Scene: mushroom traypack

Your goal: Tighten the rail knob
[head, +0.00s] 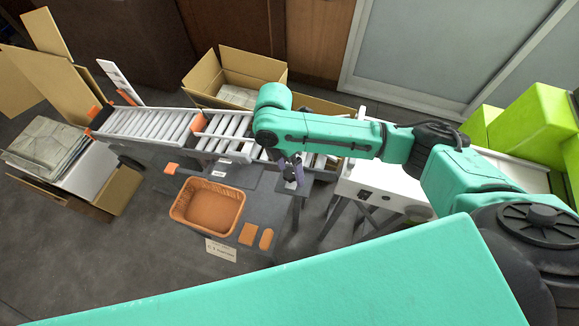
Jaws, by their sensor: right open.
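The roller conveyor (147,124) runs from the left to the middle, with grey rollers and white side rails. I cannot pick out the rail knob for certain. It may be hidden behind my right arm and gripper, or too small to tell. My right gripper (291,180) points down at the conveyor's near side, right of the orange tray. It is open, and I see nothing between its fingers. Whether it touches anything is unclear. My left gripper is not in view.
Open cardboard boxes (236,72) stand behind the conveyor. A green machine (535,125) stands at the right.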

